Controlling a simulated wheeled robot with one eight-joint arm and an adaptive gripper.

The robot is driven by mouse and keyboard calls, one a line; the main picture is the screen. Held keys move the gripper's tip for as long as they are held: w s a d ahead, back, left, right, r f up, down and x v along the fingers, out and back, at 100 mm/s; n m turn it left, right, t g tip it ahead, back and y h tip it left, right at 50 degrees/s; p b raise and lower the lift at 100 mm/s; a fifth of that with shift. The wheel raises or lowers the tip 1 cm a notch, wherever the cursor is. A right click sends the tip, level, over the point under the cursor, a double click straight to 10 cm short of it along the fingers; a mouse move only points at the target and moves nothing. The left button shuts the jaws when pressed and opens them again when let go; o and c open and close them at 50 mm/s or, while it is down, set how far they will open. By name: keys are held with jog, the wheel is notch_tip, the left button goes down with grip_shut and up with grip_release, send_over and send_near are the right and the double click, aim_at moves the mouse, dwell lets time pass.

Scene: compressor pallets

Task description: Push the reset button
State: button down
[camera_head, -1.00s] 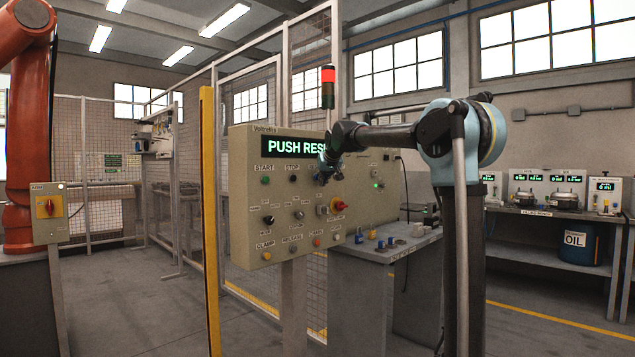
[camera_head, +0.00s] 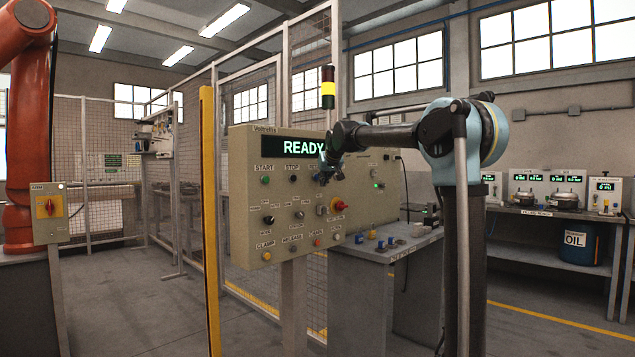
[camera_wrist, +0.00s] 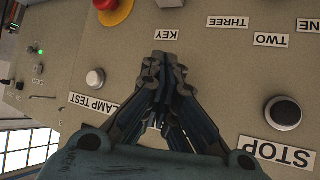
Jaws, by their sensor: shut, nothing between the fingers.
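The control panel (camera_head: 240,195) stands at centre, its display (camera_head: 300,147) reading READY. My gripper (camera_head: 323,179) is shut and empty, its tips at the panel's upper button row, right of STOP. In the wrist view, which is upside down, the closed fingers (camera_wrist: 162,60) lie between the black STOP button (camera_wrist: 283,113) and the white LAMP TEST button (camera_wrist: 95,78). The reset button is hidden behind my gripper in both views. I cannot tell whether the tips touch it.
The stack light (camera_head: 328,88) above the panel shows yellow. A red emergency button (camera_wrist: 113,8) is near my gripper on the panel. A yellow post (camera_head: 209,220) stands left of the panel. A workbench (camera_head: 365,265) with small parts is below right.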

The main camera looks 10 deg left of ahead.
jog(key=shift+s+d, duration=0.25)
jog(key=shift+d, duration=0.15)
jog(key=s+d, duration=0.3)
jog(key=d, duration=0.1)
jog(key=shift+s+d, duration=0.35)
jog(key=shift+s, duration=0.05)
dwell(0.3)
dwell(0.7)
